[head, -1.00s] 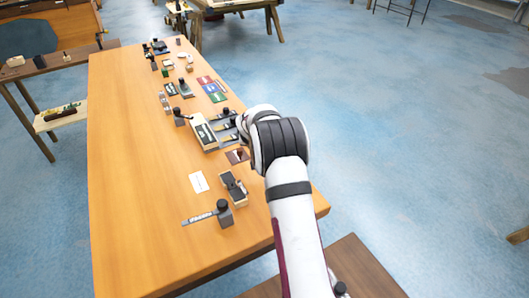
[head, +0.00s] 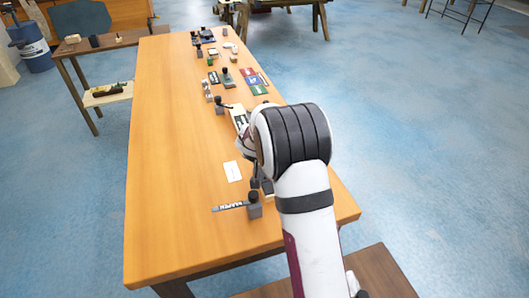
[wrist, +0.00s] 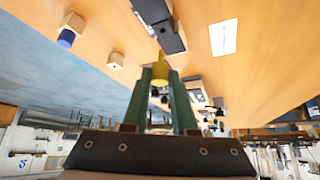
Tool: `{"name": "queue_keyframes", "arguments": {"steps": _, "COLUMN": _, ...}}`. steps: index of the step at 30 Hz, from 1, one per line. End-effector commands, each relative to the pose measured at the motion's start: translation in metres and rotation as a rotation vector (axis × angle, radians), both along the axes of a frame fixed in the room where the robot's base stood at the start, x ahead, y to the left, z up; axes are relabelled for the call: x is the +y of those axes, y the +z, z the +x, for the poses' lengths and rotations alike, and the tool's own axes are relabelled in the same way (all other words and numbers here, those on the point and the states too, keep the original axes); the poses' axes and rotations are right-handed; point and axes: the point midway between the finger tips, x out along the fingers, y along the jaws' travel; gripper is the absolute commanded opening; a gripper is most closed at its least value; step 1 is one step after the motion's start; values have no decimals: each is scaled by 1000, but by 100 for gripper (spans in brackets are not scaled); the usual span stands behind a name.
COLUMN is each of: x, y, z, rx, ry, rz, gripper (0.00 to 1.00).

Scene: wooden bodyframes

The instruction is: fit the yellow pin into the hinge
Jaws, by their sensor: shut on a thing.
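In the wrist view, my gripper (wrist: 160,85) has two dark green fingers closed around a yellow pin (wrist: 160,70). The pin's end sticks out past the fingertips. A dark grey hinge (wrist: 168,30) on the table lies just beyond the pin's end. The two overlap closely in the picture, and I cannot tell whether they touch or whether the pin is in the bore. In the head view, my arm hides the gripper and the pin. Only a small dark part of the hinge (head: 263,183) shows beside the arm.
A white card (head: 232,171) lies left of the hinge. A grey block with a black knob (head: 254,206) and a labelled strip (head: 230,206) stand nearer. Two small wooden blocks, one with a blue part (wrist: 70,33), show in the wrist view. The table's left side (head: 165,190) is clear.

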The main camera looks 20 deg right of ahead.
Motion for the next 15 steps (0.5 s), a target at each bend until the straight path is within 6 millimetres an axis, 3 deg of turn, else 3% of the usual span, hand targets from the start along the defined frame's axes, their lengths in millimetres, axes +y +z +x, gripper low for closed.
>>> {"name": "queue_keyframes", "arguments": {"steps": 6, "x": 0, "y": -21, "z": 0, "rx": 0, "ry": -1, "rz": -1, "gripper": 0}}
{"name": "queue_keyframes", "arguments": {"steps": 15, "x": 0, "y": -26, "z": 0, "rx": -1, "ry": -1, "rz": 0, "gripper": 0}}
